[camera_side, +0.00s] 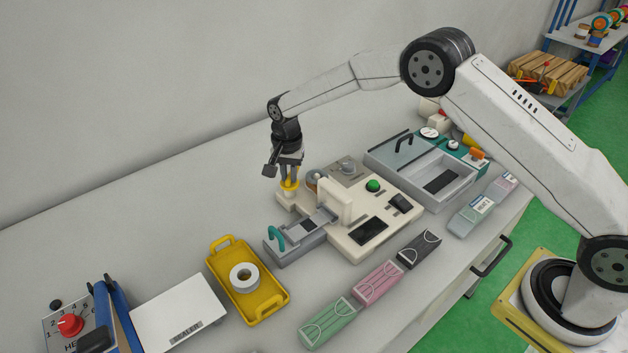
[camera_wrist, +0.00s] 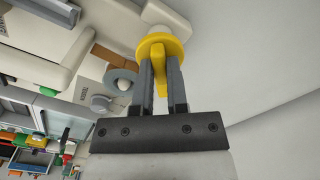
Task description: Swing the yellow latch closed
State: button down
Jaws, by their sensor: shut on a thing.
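The yellow latch (camera_side: 289,184) is at the back left corner of the cream machine (camera_side: 345,242), on a small cream block. In the wrist view the latch (camera_wrist: 160,45) shows a round yellow collar with a narrow yellow handle. My gripper (camera_side: 288,177) points down over it. In the wrist view my gripper (camera_wrist: 160,85) has its two grey fingers close together, one on each side of the yellow handle, shut on it. Part of the handle is hidden between the fingers. I cannot tell from these views how far the latch is turned.
A grey drawer with a teal handle (camera_side: 275,237) sticks out at the machine's front left. A yellow tray (camera_side: 274,307) with a white tape roll (camera_side: 244,277) lies farther left. A clear-lidded grey box (camera_side: 454,192) stands to the right. The bench (camera_side: 150,220) behind the latch is bare.

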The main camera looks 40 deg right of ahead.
aim_at(289, 176)
jog(key=m, duration=0.4)
jog(key=shift+m, duration=1.9)
jog(key=c, duration=0.6)
grip_release()
jog(key=shift+c, duration=0.2)
jog(key=shift+r, duration=3.95)
